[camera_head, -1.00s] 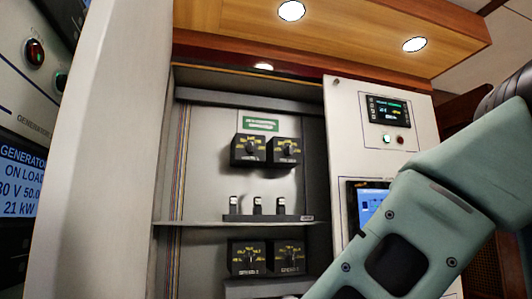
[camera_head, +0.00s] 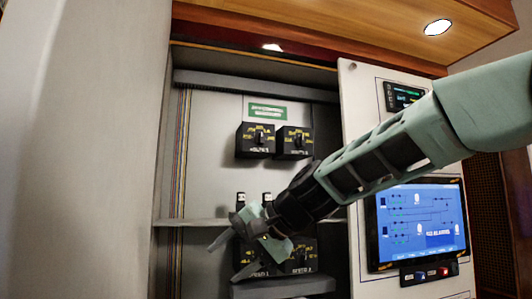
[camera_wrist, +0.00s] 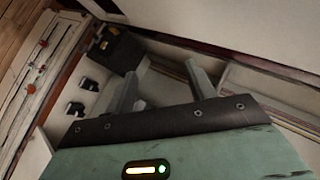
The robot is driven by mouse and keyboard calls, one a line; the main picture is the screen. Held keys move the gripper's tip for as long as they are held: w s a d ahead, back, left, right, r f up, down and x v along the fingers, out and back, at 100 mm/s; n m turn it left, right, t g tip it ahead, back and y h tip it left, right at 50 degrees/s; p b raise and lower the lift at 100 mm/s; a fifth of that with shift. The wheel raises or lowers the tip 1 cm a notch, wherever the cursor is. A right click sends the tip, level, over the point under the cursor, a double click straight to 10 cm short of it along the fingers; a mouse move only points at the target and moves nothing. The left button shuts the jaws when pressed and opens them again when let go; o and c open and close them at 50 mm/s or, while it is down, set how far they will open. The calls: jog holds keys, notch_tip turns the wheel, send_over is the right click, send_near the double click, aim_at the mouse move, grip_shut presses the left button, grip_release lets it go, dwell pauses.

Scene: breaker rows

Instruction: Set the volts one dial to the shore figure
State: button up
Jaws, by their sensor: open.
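Two black dial boxes sit side by side in the cabinet's upper bay: a left one (camera_head: 255,140) and a right one (camera_head: 294,142). Each has a knob and yellow markings. Their labels are too blurred to read surely, so I cannot tell which is volts one. A lower pair, with its right box (camera_head: 302,257) visible, is partly covered by my gripper (camera_head: 228,258). My gripper is open and empty, in front of the lower left box and the shelf, pointing down and left. In the wrist view, a black dial box (camera_wrist: 122,45) lies beyond the fingers.
A shelf (camera_head: 185,222) crosses the cabinet, with small breakers (camera_head: 241,198) above it, partly hidden. A green placard (camera_head: 267,111) is above the upper dials; its text is illegible. A panel with a blue screen (camera_head: 420,222) stands right, and a white door (camera_head: 85,150) left.

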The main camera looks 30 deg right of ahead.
jog(key=w+d+r+m+t+h+p, duration=0.1)
jog(key=w+d+r+m+t, duration=0.15)
jog(key=d+r, duration=0.45)
jog(key=w+d+r+m+t, duration=0.1)
jog(key=d+r+m+t, duration=0.2)
jog(key=r, duration=0.6)
jog(key=m+t+h+p, duration=0.2)
jog(key=m+t, duration=0.1)
jog(key=t, duration=0.1)
send_near(263, 138)
jog(key=w+p, duration=0.3)
jog(key=w+a+p, duration=0.1)
jog(key=w+p, duration=0.3)
jog(key=shift+w+a+r, duration=0.25)
jog(key=shift+w, duration=0.05)
jog(key=shift+w+a+f+p, duration=0.1)
jog(key=shift+w+p, duration=0.3)
jog(key=shift+w, duration=0.05)
jog(key=shift+f, duration=0.1)
jog(key=c, duration=1)
